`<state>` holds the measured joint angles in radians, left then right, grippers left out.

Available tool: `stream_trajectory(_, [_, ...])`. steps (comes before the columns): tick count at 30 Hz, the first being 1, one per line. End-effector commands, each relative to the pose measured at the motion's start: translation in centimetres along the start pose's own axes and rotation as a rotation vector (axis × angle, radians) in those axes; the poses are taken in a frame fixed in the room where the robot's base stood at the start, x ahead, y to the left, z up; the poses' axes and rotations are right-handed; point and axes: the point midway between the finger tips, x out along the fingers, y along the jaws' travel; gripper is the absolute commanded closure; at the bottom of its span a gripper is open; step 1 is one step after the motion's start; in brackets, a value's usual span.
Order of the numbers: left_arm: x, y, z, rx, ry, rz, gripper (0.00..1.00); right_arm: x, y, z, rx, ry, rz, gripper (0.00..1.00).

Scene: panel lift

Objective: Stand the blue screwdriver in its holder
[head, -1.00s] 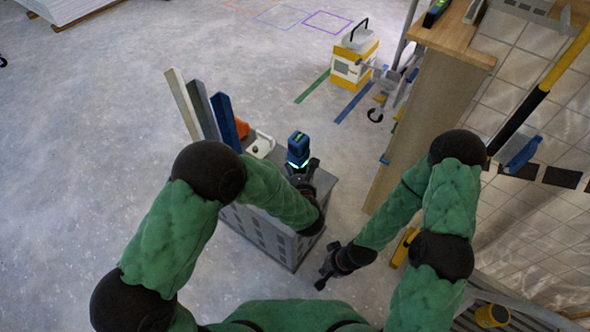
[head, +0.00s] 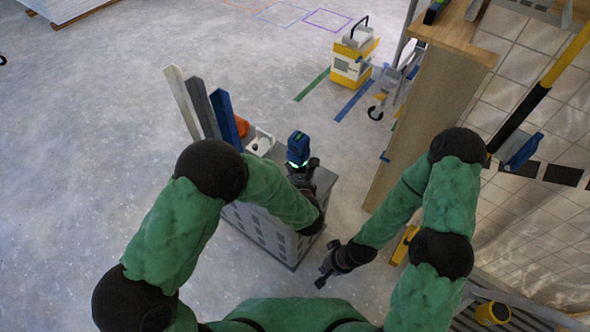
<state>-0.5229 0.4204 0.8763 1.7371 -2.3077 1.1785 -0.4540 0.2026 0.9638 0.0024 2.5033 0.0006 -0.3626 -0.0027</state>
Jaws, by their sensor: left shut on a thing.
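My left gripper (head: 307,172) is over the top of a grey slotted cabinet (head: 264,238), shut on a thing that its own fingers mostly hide. A blocky blue object (head: 298,147) with a green glow at its lower part stands upright right at the fingers. I cannot tell whether it is the held thing or stands behind it. I cannot make out a blue screwdriver or its holder for certain. My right gripper (head: 326,273) hangs low, right of the cabinet and apart from it, with no object seen in it; its fingers are too dark to read.
Upright white, grey and blue strips (head: 226,118), an orange item (head: 242,126) and a pale tray (head: 262,140) are at the cabinet's far left. A wooden bench (head: 425,120) stands to the right. A yellow-and-white case (head: 352,64) is on the floor behind.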

Motion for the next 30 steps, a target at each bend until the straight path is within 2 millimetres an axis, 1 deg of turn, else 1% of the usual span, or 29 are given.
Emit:
stream_trajectory(1, [0.07, -0.07, 0.31, -0.004, -0.007, 0.000, 0.96, -0.01, 0.00, 0.00, 0.000, 0.000, 0.000, 1.00])
stream_trajectory(12, [0.07, -0.08, 0.24, -0.004, -0.006, -0.001, 0.96, 0.00, 0.00, 0.00, 0.000, 0.000, 0.000, 1.00])
stream_trajectory(13, [0.07, -0.08, 0.23, -0.004, -0.006, -0.001, 0.31, 0.00, 0.00, 0.00, 0.000, 0.000, 0.000, 1.00])
stream_trajectory(14, [0.07, -0.08, 0.22, -0.004, -0.006, -0.001, 0.23, 0.00, 0.00, 0.00, 0.000, 0.000, 0.000, 1.00])
stream_trajectory(15, [0.07, -0.07, 0.20, -0.003, -0.005, -0.001, 0.11, 0.00, 0.00, 0.00, 0.000, 0.000, 0.000, 1.00])
stream_trajectory(16, [0.06, -0.07, 0.18, -0.003, -0.005, -0.001, 0.09, 0.00, 0.00, 0.00, 0.000, 0.000, 0.000, 1.00])
stream_trajectory(23, [0.05, -0.05, 0.14, -0.002, -0.004, -0.001, 0.09, 0.00, 0.00, 0.00, 0.000, 0.000, 0.000, 1.00])
stream_trajectory(24, [0.00, 0.02, -0.23, 0.002, 0.004, 0.000, 0.03, 0.00, 0.00, 0.00, 0.000, 0.000, 0.000, 1.00])
stream_trajectory(25, [0.00, 0.02, -0.23, 0.002, 0.004, 0.000, 0.00, 0.00, 0.00, 0.00, 0.000, 0.000, 0.000, 1.00])
stream_trajectory(30, [0.01, 0.01, -0.13, 0.001, 0.002, 0.000, 0.00, 0.00, 0.00, 0.00, 0.000, 0.000, 0.000, 1.00])
